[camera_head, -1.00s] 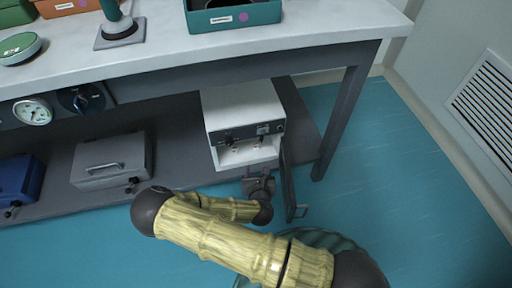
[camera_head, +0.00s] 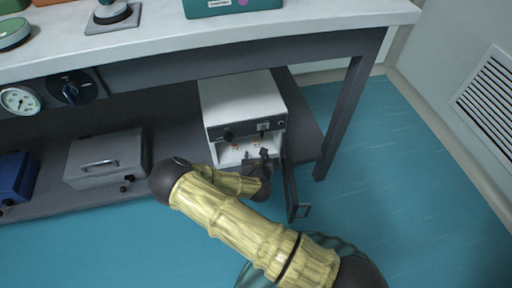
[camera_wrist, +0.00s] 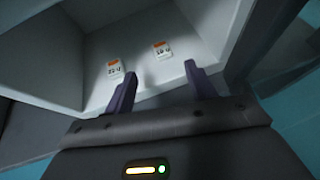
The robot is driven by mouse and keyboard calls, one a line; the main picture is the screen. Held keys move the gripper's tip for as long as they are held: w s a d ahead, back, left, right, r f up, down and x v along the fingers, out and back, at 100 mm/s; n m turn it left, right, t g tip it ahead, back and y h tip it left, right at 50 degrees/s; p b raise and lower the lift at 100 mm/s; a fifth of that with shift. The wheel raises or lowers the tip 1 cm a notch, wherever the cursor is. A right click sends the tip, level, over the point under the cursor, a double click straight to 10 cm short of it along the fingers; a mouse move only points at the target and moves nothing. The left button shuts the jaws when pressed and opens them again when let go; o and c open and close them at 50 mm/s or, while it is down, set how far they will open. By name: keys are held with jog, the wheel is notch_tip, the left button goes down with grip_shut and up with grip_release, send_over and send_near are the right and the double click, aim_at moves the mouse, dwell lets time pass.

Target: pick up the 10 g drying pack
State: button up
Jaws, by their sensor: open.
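Two small white packs with orange tops lie inside the open white cabinet (camera_head: 240,95) under the table. In the wrist view the right pack (camera_wrist: 162,50) has a small label that seems to read 10 g, so I take it as the 10 g drying pack. The left pack (camera_wrist: 115,68) seems to read 22 g, but the print is blurred. My gripper (camera_wrist: 161,70) is open and empty at the cabinet mouth. Its fingers point inward, with the right pack ahead between them, apart from them. In the head view my gripper (camera_head: 262,160) is small and partly hidden by my arm.
The cabinet's dark door (camera_head: 291,180) stands open to the right, close beside my gripper. A grey box (camera_head: 104,160) and a blue box (camera_head: 17,178) sit left on the lower shelf. The table leg (camera_head: 350,115) is right; floor beyond it is clear.

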aim_at(256, 143)
jog(key=shift+b+x, duration=0.35)
jog(key=shift+x, duration=0.85)
jog(key=shift+w, duration=0.1)
jog(key=b+x, duration=0.3)
jog(key=x, duration=0.2)
jog(key=shift+w+d+b, duration=0.2)
jog(key=shift+b, duration=0.15)
jog(key=c, duration=1.1)
